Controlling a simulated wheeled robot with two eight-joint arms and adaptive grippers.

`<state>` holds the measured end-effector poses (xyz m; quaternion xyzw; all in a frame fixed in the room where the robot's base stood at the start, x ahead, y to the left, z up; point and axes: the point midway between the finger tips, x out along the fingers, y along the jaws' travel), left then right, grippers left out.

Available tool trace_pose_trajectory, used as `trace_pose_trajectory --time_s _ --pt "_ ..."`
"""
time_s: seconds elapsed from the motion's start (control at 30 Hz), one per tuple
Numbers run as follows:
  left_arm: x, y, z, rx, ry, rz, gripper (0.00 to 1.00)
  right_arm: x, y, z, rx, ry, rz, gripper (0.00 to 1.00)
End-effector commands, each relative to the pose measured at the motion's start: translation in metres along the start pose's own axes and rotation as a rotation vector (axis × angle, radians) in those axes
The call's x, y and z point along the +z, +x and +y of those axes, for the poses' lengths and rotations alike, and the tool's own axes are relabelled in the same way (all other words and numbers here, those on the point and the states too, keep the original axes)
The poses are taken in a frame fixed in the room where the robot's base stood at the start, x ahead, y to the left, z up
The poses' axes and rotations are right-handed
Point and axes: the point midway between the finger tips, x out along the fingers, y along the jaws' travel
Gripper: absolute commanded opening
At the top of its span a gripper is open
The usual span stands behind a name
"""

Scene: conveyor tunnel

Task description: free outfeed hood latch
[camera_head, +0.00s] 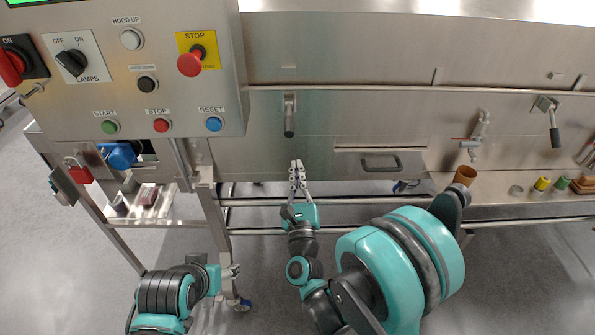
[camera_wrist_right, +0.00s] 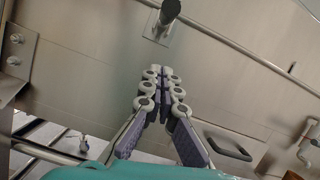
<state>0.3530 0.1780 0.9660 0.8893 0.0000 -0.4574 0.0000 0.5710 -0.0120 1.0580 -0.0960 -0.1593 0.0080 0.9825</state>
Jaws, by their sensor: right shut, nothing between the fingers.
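A hood latch with a dark hanging handle (camera_head: 289,120) is on the steel machine front, just above my right gripper. It also shows at the top of the right wrist view (camera_wrist_right: 165,20), seen end-on. A second latch with a dark handle (camera_head: 554,132) is at the far right; I see no label telling which is the outfeed one. My right gripper (camera_head: 297,165) is shut and empty, pointing up at the front panel below the nearer latch and apart from it. In the right wrist view its fingertips (camera_wrist_right: 163,72) meet. My left gripper (camera_head: 234,271) is low at the left, its fingers too small to judge.
The control box (camera_head: 140,70) with buttons and switches juts out at upper left. A drawer handle (camera_head: 381,166) and a tap (camera_head: 476,138) are to the right. Small items and a brown cup (camera_head: 464,176) stand on a ledge.

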Motion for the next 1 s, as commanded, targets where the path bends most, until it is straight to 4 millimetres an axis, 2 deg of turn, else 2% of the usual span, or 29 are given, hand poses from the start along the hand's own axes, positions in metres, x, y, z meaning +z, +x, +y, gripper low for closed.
trace_pose_trajectory --time_s 0.03,0.1,0.23,0.33,0.5,1.0 --pt "-0.007 -0.010 0.000 0.000 0.000 0.000 0.64 0.005 0.014 -0.002 -0.003 -0.002 0.000 0.00" --pt "-0.010 -0.014 0.000 0.000 0.000 0.000 0.64 0.004 0.029 -0.002 -0.002 -0.002 0.000 0.00" --pt "-0.005 -0.007 0.000 0.000 0.000 0.000 0.64 -0.001 0.055 -0.001 -0.002 -0.002 0.000 0.00" --pt "-0.005 -0.007 0.000 0.000 0.000 0.000 0.64 0.017 0.056 0.000 0.002 -0.001 0.000 0.00" --pt "-0.005 -0.007 0.000 0.000 0.000 0.000 0.64 0.033 0.060 0.000 0.002 -0.003 0.000 0.00" --pt "-0.005 -0.008 0.000 0.000 0.000 0.000 0.64 0.039 0.061 0.000 0.001 -0.003 0.001 0.00"
